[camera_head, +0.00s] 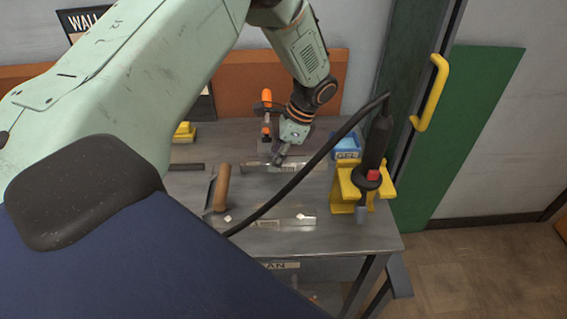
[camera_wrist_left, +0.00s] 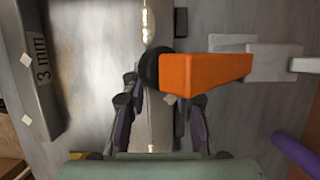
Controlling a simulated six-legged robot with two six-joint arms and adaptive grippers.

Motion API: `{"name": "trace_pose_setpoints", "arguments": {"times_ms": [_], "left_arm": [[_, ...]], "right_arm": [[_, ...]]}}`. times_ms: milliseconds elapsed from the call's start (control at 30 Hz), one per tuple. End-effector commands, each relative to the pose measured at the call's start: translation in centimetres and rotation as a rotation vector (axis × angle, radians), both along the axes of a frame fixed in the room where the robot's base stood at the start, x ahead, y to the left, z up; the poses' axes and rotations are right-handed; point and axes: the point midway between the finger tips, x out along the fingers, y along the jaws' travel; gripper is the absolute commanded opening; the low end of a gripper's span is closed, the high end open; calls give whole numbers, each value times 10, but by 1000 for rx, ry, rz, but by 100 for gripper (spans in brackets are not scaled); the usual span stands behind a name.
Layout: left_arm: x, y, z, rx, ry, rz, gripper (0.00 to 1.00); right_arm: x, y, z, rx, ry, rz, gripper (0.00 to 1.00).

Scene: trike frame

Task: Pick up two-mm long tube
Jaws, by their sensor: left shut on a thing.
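My left gripper (camera_head: 279,159) is over the back half of the workbench, pointing down and shut on a metal tube (camera_head: 257,168). The tube lies crosswise at bench height under the fingers; I cannot tell whether it is clear of the top. In the left wrist view, the fingers of my left gripper (camera_wrist_left: 160,104) sit on both sides of a pale strip of it, and its shiny end (camera_wrist_left: 148,22) shows above. No thickness mark on it is readable. A separate grey tube marked "3 mm" (camera_wrist_left: 37,65) lies apart at the left. My right gripper is not in view.
An orange-handled clamp (camera_head: 266,97) stands close behind the gripper; its handle (camera_wrist_left: 205,75) is near the fingers. A yellow stand (camera_head: 346,190) with a black corded tool (camera_head: 376,145) and a blue box (camera_head: 346,145) stand right. A brown-handled tool (camera_head: 221,188) lies left.

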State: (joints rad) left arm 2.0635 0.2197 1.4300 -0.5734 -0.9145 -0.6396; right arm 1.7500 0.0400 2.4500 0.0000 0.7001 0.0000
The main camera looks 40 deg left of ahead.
Motion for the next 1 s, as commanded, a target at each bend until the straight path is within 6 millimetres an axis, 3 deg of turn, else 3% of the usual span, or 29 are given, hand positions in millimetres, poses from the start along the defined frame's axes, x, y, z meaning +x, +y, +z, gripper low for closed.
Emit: {"name": "trace_pose_setpoints", "arguments": {"times_ms": [533, 800, 1000], "left_arm": [[1, 0, 1, 0, -3, -1, 0], [1, 0, 17, 0, -3, 0, 0], [33, -37, 10, 3, -4, -5, 0]], "right_arm": [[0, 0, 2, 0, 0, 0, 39], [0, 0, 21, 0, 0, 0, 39], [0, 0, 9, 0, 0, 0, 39]]}}
